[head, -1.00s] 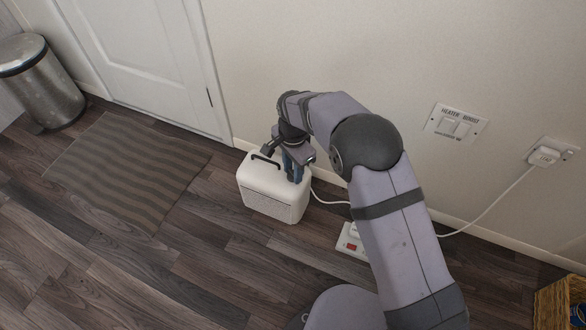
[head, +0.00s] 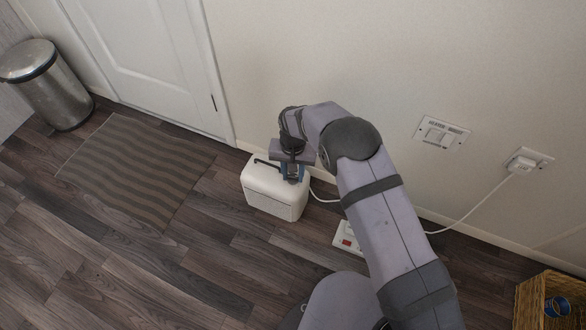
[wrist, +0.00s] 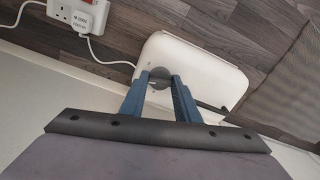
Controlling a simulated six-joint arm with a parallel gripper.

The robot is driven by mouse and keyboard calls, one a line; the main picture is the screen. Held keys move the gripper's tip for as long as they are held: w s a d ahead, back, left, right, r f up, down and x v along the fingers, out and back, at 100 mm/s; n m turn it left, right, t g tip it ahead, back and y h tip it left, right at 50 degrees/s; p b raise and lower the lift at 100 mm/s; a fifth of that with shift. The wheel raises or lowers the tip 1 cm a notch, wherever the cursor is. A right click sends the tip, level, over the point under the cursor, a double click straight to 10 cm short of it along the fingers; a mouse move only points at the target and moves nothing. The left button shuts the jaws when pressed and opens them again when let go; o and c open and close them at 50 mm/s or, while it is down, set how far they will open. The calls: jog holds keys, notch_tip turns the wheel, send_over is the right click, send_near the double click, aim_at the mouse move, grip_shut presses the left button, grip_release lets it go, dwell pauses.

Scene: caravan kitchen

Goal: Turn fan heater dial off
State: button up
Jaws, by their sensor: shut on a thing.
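The white fan heater (head: 272,197) stands on the wood floor close to the wall, with a black handle (head: 263,161) on its top. It fills the upper middle of the wrist view (wrist: 190,58). My gripper (head: 292,178) is over the right end of the heater's top. In the wrist view its blue fingers (wrist: 158,78) are shut on the grey round dial (wrist: 159,73), one finger on each side. The dial's marks are too small and too covered to read. In the head view the dial is hidden behind my fingers.
A white extension block with a red switch (head: 347,240) lies right of the heater, with cords running to the heater and wall socket (head: 526,160). A heater switch plate (head: 440,132) is on the wall. A wicker basket (head: 533,300) stands lower right. A striped mat (head: 140,170) and bin (head: 50,85) are left.

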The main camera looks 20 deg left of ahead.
jog(key=n+p, duration=0.1)
jog(key=n, duration=0.2)
jog(key=shift+r+n, duration=0.1)
jog(key=shift+n, duration=0.3)
jog(key=n+p, duration=0.1)
jog(key=n, duration=0.2)
jog(key=shift+n, duration=0.3)
jog(key=n+p, duration=0.1)
jog(key=n, duration=0.2)
jog(key=shift+n, duration=0.3)
jog(key=shift+n+p, duration=0.3)
jog(key=shift+n, duration=1.3)
jog(key=o, duration=1.1)
jog(key=shift+c, duration=0.2)
